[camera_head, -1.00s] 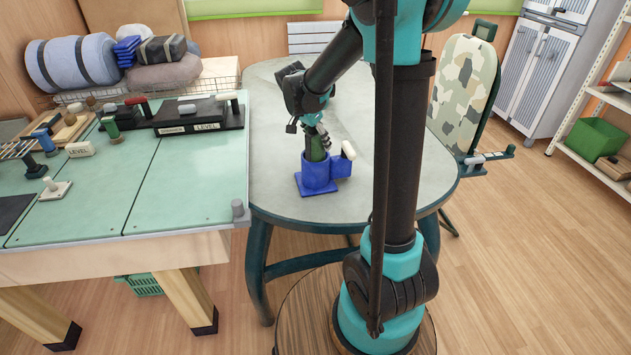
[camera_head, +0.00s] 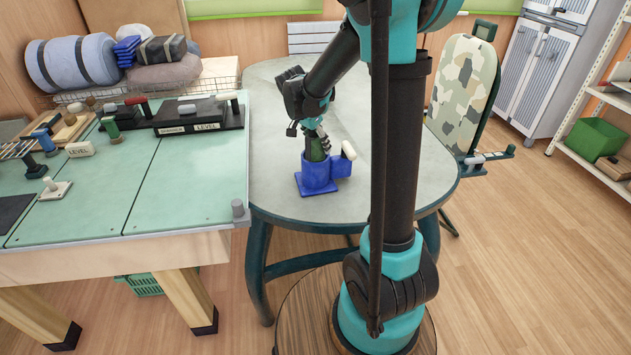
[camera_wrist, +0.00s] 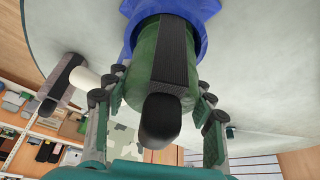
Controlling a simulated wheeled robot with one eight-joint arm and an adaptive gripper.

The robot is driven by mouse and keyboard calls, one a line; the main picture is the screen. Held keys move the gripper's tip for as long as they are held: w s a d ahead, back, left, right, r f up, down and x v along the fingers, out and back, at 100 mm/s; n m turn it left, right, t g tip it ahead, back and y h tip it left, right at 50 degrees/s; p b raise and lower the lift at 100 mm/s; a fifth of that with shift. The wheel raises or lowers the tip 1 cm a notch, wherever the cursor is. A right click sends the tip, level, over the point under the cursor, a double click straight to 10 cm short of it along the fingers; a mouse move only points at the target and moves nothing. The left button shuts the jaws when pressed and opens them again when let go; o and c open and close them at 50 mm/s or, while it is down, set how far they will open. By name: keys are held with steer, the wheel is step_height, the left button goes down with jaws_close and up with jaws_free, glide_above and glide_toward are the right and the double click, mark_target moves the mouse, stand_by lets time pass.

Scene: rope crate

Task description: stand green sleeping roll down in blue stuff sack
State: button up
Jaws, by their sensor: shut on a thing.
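The blue stuff sack (camera_head: 318,180) stands on the rounded grey table, on a flat blue base. The green sleeping roll (camera_head: 317,150) is upright with its lower part inside the sack's mouth and its upper end above the rim. In the wrist view the green roll (camera_wrist: 150,68), with a black strap along it, passes into the blue sack's ring (camera_wrist: 205,28). My gripper (camera_head: 317,138) is above the sack, shut on the roll's upper end; its fingers (camera_wrist: 158,110) lie on both sides of the roll. The roll's lower end is hidden in the sack.
The green-topped workbench (camera_head: 185,190) at left holds several tools and a black level block (camera_head: 200,114). The grey table (camera_head: 275,120) is otherwise mostly clear around the sack.

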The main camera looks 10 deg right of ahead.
steer(key=shift+f, duration=0.8)
stand_by(0.6)
steer(key=o, duration=1.5)
steer(key=v, duration=1.2)
steer(key=shift+d, duration=0.1)
steer(key=s+d+f+n+y, duration=0.1)
steer(key=s+d+f+n, duration=0.1)
steer(key=s+f, duration=0.3)
steer(key=s+d+f+n+t+y, duration=0.1)
steer(key=s+f+n, duration=0.4)
steer(key=s, duration=0.5)
steer(key=s+d+f+n+y, duration=0.1)
steer(key=s+d+f+n, duration=0.2)
steer(key=s, duration=0.4)
steer(key=shift+s+d+f+n+t+y, duration=0.2)
steer(key=shift+f+n, duration=0.1)
steer(key=shift+f, duration=0.25)
steer(key=shift+s+d+f+n+t+y, duration=0.1)
steer(key=shift+s+d+f+n+y, duration=0.15)
steer(key=shift+f, duration=0.3)
